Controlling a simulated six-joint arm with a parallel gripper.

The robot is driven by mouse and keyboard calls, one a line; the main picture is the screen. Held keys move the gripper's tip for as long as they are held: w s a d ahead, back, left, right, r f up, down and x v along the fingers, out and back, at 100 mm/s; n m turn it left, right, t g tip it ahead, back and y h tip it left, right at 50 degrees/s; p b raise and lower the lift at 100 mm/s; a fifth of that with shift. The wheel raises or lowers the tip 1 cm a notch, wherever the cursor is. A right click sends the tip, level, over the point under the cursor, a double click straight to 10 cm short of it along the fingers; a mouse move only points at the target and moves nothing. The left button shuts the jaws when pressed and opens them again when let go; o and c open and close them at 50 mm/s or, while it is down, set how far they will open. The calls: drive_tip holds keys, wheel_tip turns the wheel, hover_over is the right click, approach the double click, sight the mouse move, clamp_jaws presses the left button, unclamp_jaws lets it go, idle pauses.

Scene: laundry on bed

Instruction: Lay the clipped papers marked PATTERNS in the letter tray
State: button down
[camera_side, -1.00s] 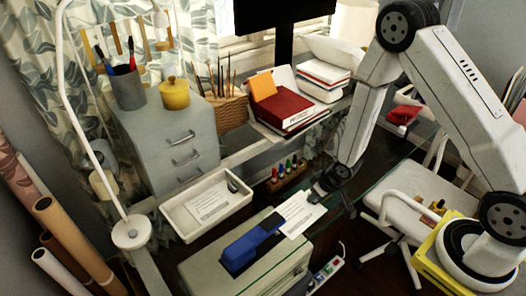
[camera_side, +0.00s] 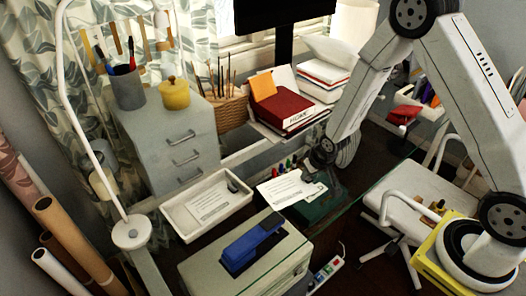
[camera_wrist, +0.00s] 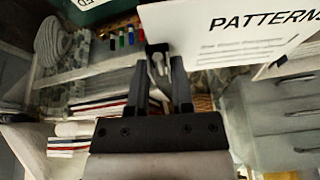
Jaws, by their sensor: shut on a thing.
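The white papers marked PATTERNS (camera_side: 287,190) are raised above the desk in the side view, close to level. The wrist view shows their printed face and the word PATTERNS (camera_wrist: 255,32) at upper right. My gripper (camera_side: 316,172) is shut on the clip at the papers' right end. In the wrist view my two fingers (camera_wrist: 157,72) close around the clip's pale metal handles. The white letter tray (camera_side: 176,224) lies left of the papers, a gap apart. Another printed sheet with a dark clip (camera_side: 209,205) lies in it.
A blue stapler-like tool (camera_side: 250,245) rests on a grey-green box (camera_side: 215,278) in front of the tray. A dark green box (camera_side: 318,208) stands below my gripper. A grey drawer unit (camera_side: 168,140) stands behind the tray, and a white lamp post (camera_side: 88,130) rises to its left.

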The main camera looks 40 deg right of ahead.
drive_tip(key=w+a+r, duration=0.1)
drive_tip(key=r, duration=1.2)
drive_tip(key=w+a+r+m, duration=0.1)
drive_tip(key=w+a+r, duration=0.1)
drive_tip(key=r, duration=1.1)
drive_tip(key=shift+a+r+h, duration=0.15)
drive_tip(key=shift+a+h, duration=0.1)
drive_tip(key=shift+h, duration=0.05)
drive_tip(key=shift+w, duration=0.1)
drive_tip(key=s+a+f+n+y, duration=0.1)
drive_tip(key=s+a+f+n, duration=0.2)
drive_tip(key=a+f, duration=1.2)
drive_tip(key=shift+s+a+f+n, duration=0.15)
drive_tip(key=shift+a+f+n, duration=0.15)
drive_tip(key=shift+f, duration=0.75)
